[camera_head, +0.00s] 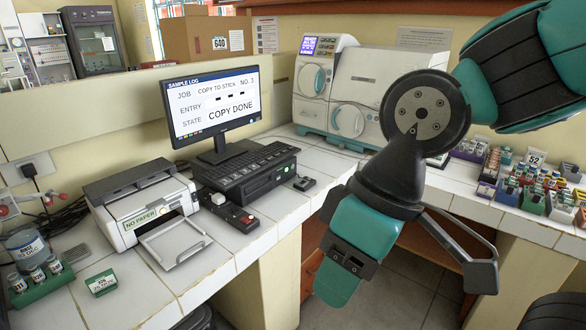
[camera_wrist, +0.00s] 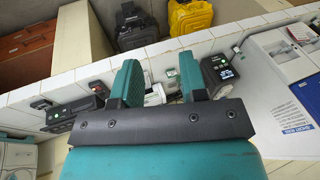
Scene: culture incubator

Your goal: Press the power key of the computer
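The computer is a black, flat case (camera_head: 262,178) on the white tiled counter, with a black keyboard (camera_head: 244,163) on top. A small green light shows on its front; I cannot make out which mark is the power key. Its monitor (camera_head: 214,103) stands behind it and reads "COPY DONE". My gripper shows in the wrist view (camera_wrist: 160,62) with its two teal fingers apart and nothing held between them. In the head view my teal gripper body hangs in front of the counter, to the right of and apart from the computer; the fingertips are not clear there.
A printer (camera_head: 146,206) marked "NO PAPER" stands left of the computer. A small box with red and white buttons (camera_head: 235,213) lies in front. A white-and-teal machine (camera_head: 350,92) stands behind. Racks of vials (camera_head: 537,190) fill the right counter. Open floor lies below my gripper.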

